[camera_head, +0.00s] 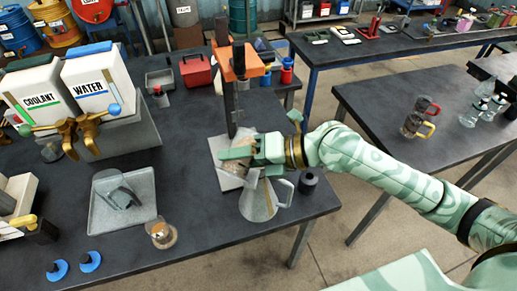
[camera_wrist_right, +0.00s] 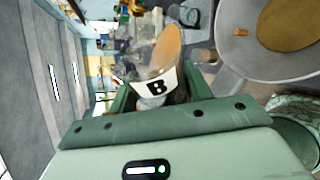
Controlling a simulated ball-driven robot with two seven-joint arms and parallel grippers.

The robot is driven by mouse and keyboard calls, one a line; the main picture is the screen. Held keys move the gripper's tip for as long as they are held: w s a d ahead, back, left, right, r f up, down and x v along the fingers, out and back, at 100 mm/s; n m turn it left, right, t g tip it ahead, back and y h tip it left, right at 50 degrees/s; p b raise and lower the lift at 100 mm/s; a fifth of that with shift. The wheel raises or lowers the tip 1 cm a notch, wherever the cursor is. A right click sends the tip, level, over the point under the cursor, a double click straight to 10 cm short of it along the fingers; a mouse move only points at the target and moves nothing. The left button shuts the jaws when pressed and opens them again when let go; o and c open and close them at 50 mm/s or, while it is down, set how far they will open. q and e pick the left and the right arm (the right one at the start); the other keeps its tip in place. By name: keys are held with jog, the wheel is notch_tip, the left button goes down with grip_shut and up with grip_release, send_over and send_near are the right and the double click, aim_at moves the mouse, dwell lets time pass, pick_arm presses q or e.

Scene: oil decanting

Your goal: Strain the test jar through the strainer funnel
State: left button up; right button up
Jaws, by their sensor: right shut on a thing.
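My right gripper (camera_head: 243,158) is shut on a clear jar (camera_wrist_right: 157,76) marked B, with amber content, in the right wrist view. In the head view the jar is mostly hidden by the fingers. A grey conical metal vessel with a side handle (camera_head: 259,203) stands just below the gripper, near the table's front right. In the right wrist view a wide round grey mouth (camera_wrist_right: 235,48) with an orange-brown patch inside is beside the jar; I cannot tell whether that patch is mesh or liquid. My left gripper is not in view.
A tall stand with an orange head (camera_head: 238,62) rises behind the gripper. A dark cylinder (camera_head: 308,183) is right of the vessel. A grey tray (camera_head: 104,216) and a small glass with amber content (camera_head: 161,235) are to the left. Coolant and water containers (camera_head: 97,77) stand at back left.

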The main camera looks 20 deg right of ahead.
jog(key=shift+f+m+y, duration=0.3)
jog(key=shift+m+y, duration=0.2)
jog(key=shift+m, duration=0.2)
dwell(1.1)
jog(key=shift+w+d+b, duration=0.1)
jog(key=shift+w+b, duration=0.05)
jog(key=shift+b, duration=0.2)
jog(key=shift+r, duration=0.1)
jog(key=shift+w+d+r+g+b, duration=0.1)
jog(key=shift+g+b, duration=0.2)
jog(key=shift+b, duration=0.15)
jog(key=shift+w+d+m+b, duration=0.1)
jog(key=shift+m+b, duration=0.2)
jog(key=shift+w+d+r+y+b, duration=0.1)
jog(key=shift+r+y+b, duration=0.1)
jog(key=shift+y+b, duration=0.25)
jog(key=shift+m+b, duration=0.3)
jog(key=shift+w+d+b, duration=0.1)
jog(key=shift+b, duration=0.55)
